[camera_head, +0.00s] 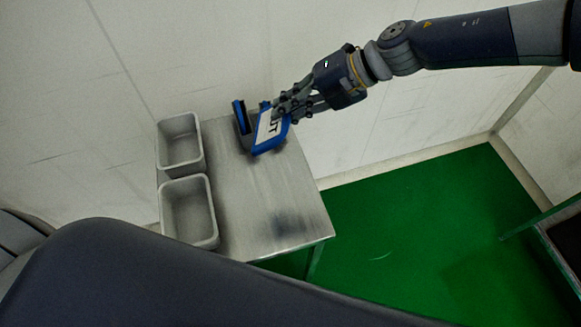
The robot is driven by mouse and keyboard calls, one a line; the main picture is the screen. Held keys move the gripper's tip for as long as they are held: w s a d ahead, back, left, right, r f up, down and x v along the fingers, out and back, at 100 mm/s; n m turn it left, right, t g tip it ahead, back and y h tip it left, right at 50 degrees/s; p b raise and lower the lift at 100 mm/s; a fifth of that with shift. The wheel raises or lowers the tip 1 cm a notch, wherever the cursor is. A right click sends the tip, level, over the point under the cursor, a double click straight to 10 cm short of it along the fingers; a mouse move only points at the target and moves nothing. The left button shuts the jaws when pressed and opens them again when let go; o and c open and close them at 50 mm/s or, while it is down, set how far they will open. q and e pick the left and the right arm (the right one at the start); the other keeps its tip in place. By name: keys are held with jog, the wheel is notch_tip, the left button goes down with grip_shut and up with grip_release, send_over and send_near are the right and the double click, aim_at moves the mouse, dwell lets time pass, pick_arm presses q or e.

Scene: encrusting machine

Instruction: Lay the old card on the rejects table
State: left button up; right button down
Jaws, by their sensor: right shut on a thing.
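A blue-edged card (265,132) with a white face and dark letters, partly readable as "UT", is in the fingers of my right gripper (284,108). The gripper is shut on its upper right side. The card is tilted over the far part of a grey metal table (262,190). I cannot tell whether its lower edge touches the table. A dark stand with a blue piece (239,113) is just left of the card and partly hidden by it. My left gripper is not in view.
Two empty-looking grey bins, a far one (201,148) and a near one (213,215), stand along the table's left side. The table's near right part is bare. A pale wall is close behind; green floor (420,230) lies to the right.

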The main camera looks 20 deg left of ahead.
notch_tip(320, 180, down, 4)
jog(key=w+r+m+t+y, duration=0.1)
jog(key=w+m+t, duration=0.2)
jog(key=m+t, duration=0.15)
jog(key=m+t+h+p, duration=0.1)
jog(key=m+t, duration=0.6)
jog(key=t, duration=0.1)
send_over(303, 174)
notch_tip(303, 174, down, 15)
jog(key=shift+g, duration=0.25)
notch_tip(303, 174, down, 9)
jog(key=b, duration=0.8)
jog(key=shift+r, duration=0.1)
jog(key=shift+f+b, duration=0.4)
jog(key=shift+f, duration=0.1)
jog(key=c, duration=1.8)
grip_release()
